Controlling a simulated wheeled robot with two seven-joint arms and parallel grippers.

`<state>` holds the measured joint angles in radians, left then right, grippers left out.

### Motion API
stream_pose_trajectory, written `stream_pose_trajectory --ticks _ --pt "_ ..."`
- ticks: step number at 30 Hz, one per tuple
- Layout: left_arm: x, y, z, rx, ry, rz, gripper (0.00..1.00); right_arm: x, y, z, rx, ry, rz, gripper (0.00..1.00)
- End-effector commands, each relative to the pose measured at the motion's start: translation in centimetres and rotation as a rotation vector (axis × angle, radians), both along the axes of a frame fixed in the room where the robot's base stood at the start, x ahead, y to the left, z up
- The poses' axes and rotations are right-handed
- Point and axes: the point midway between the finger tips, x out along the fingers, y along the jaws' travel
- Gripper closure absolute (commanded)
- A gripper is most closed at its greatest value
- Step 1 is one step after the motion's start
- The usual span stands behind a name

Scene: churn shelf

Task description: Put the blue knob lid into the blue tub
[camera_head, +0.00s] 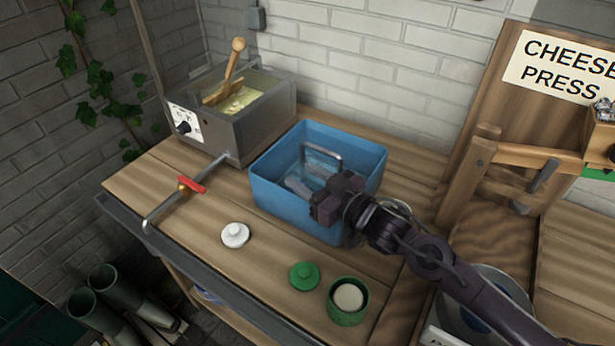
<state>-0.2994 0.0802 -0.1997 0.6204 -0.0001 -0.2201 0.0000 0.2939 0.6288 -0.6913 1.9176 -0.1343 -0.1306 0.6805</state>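The blue tub (268,196) is an open rectangular box standing on the wooden bench. A grey metal handle-shaped piece (322,153) and a pale, unclear shape (298,187) show inside it. My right gripper (327,204) is at the tub's front right side, over or against the rim. Its arm comes in from the lower right. Its fingers are dark and hard to make out, so I cannot tell whether they hold anything. I cannot make out a blue knob lid; the arm hides part of the tub and bench. My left gripper is not in view.
A white knob lid (235,235), a green knob lid (304,276) and a green pot (347,303) stand on the bench in front of the tub. A metal vat (240,135) with a red-handled tap (191,185) stands behind left. A wooden press frame (465,185) is at the right.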

Motion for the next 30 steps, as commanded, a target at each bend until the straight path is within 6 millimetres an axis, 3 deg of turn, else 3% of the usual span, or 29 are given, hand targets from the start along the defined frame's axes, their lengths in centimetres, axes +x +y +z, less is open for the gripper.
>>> stream_pose_trajectory --ticks 10,22,30 --pt "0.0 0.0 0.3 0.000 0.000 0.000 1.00 -0.2 -0.2 0.9 -0.001 0.001 0.000 0.57" --pt "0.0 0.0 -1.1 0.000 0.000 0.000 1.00 -6.4 -6.2 0.9 -0.005 0.004 0.002 0.57" --pt "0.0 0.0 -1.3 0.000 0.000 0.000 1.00 -8.2 -8.2 1.3 -0.001 0.002 0.000 0.57"
